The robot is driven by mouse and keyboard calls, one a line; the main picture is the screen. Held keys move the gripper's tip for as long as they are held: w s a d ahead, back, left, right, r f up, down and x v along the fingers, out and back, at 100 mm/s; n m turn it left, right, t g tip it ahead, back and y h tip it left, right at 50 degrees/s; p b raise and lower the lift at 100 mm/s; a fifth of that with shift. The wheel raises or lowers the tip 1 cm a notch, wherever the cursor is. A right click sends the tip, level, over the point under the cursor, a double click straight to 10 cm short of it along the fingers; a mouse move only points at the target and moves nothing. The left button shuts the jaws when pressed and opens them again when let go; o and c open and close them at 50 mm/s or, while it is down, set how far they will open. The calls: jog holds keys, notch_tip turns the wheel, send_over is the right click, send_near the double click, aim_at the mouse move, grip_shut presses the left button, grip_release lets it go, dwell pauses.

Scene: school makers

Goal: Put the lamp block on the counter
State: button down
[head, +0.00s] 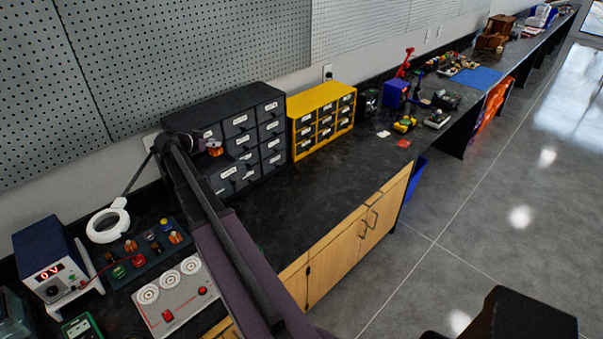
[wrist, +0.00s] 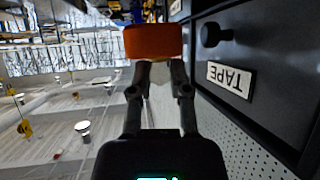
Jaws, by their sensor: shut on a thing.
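My gripper (head: 204,144) is shut on an orange block (head: 215,149), which appears to be the lamp block. It is in front of the black drawer cabinet, above the counter. In the wrist view the orange block (wrist: 153,41) sits across the fingertips of my gripper (wrist: 160,70), close beside a drawer labelled TAPE. The dark counter (head: 315,195) runs along the wall, with a bare stretch in front of the cabinets. My arm hides part of the counter and of the black cabinet.
The black drawer cabinet (head: 270,128) stands beside a yellow drawer cabinet (head: 325,112). At lower left are a power supply (head: 48,265), a white ring-shaped thing (head: 108,221), a board with coloured blocks (head: 138,262) and a grey panel (head: 172,295). Tools clutter the counter farther right.

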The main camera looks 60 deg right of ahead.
jog(key=shift+r+p, duration=1.8)
jog(key=shift+r, duration=0.4)
jog(key=shift+f+b, duration=0.95)
